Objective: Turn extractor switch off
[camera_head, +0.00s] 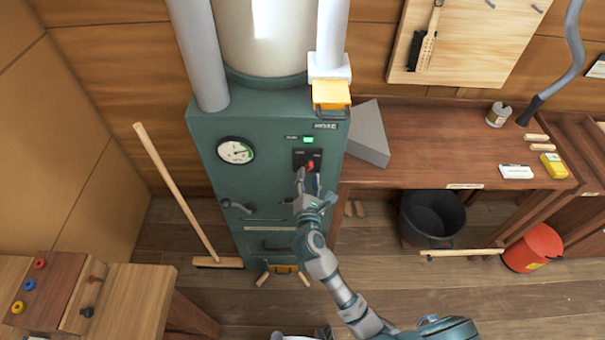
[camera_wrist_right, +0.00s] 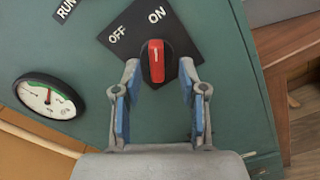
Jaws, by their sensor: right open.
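The extractor is a tall green cabinet (camera_head: 222,185) in the middle of the head view. Its switch is a red rotary knob (camera_wrist_right: 156,61) on a black plate (camera_wrist_right: 183,37) marked OFF and ON. In the right wrist view the knob's white mark points up, close to the ON label. In the head view the knob (camera_head: 310,165) is partly covered by my right gripper (camera_head: 308,177). My right gripper also shows in the right wrist view (camera_wrist_right: 157,85), open, its blue-padded fingers on either side of the knob's lower end with gaps. My left gripper is not in view.
A round gauge (camera_head: 236,151) and a dark handle (camera_head: 236,206) are on the cabinet's left side. A green lamp (camera_head: 308,140) glows above the switch. A broom (camera_head: 177,191) leans at left. A bench (camera_head: 440,150) with a grey wedge (camera_head: 368,133) stands at right.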

